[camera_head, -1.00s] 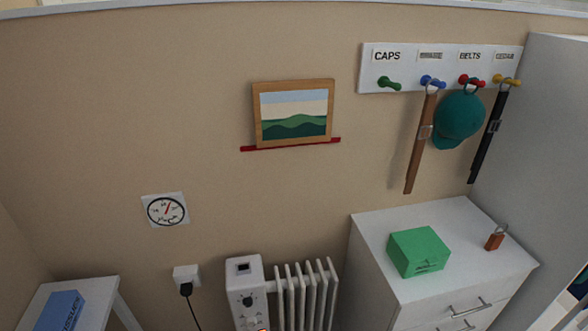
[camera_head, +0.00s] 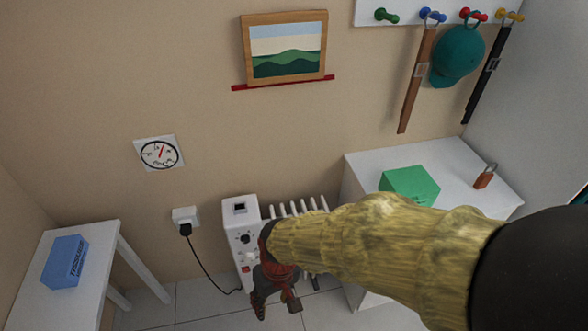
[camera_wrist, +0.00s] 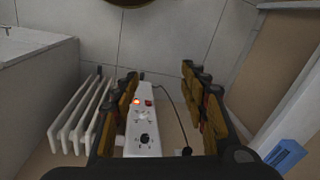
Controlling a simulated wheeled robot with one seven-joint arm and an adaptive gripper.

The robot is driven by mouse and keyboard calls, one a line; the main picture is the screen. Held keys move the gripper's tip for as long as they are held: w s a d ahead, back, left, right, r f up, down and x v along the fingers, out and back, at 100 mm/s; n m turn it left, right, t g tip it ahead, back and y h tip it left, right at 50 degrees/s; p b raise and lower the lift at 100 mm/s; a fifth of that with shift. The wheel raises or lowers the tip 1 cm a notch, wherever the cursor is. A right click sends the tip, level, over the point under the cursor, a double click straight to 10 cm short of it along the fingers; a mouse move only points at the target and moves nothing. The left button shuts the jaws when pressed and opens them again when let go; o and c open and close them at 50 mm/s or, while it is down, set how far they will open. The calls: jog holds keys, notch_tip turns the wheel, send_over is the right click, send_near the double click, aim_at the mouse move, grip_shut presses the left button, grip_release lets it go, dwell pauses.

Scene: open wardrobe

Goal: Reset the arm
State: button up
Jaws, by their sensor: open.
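My gripper (camera_head: 275,290) hangs in front of the white heater in the head view, at the end of my yellowish arm that reaches in from the right. In the wrist view my gripper (camera_wrist: 160,95) has its fingers spread apart, with nothing held between them. The heater's control panel (camera_wrist: 143,130), with a dark knob and a lit orange light, shows between and beyond the fingers. The arm hides part of the heater and of the dresser front.
A white heater (camera_head: 236,215) is plugged into a wall socket (camera_head: 186,216). A white dresser (camera_head: 360,170) at right bears a green box (camera_head: 409,185) and a padlock (camera_head: 484,178). A white table (camera_head: 100,250) at left bears a blue box (camera_head: 65,262). Belts and a teal cap (camera_head: 458,57) hang above.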

jog(key=s+d+r+m+t+h, duration=0.1)
jog(key=d+r+m+t, duration=0.5)
jog(key=d+r, duration=1.6)
jog(key=shift+s+d+r, duration=0.25)
jog(key=shift+d, duration=0.95)
